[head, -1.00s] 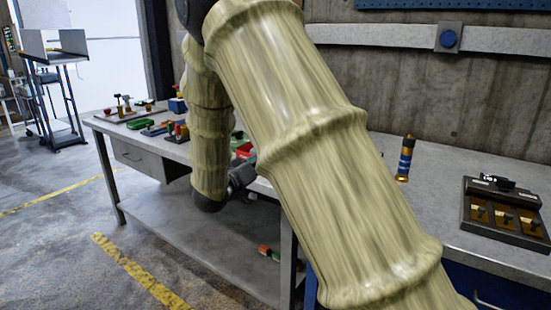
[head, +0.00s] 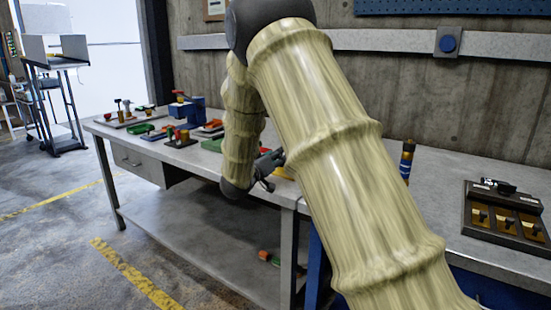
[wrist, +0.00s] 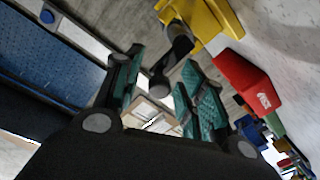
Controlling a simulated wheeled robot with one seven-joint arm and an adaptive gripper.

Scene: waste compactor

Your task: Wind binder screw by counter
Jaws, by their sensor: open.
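In the head view a bit of yellow (head: 284,173) shows beside my gripper (head: 270,165), mostly hidden by my arm. No counter reading can be made out.
A red block (wrist: 245,84) with a white label stands close to the right finger. Several small fixtures stand along the bench at left, including a blue one (head: 197,108). A dark-and-blue cylinder (head: 406,160) and a black three-bay unit (head: 505,212) stand at right.

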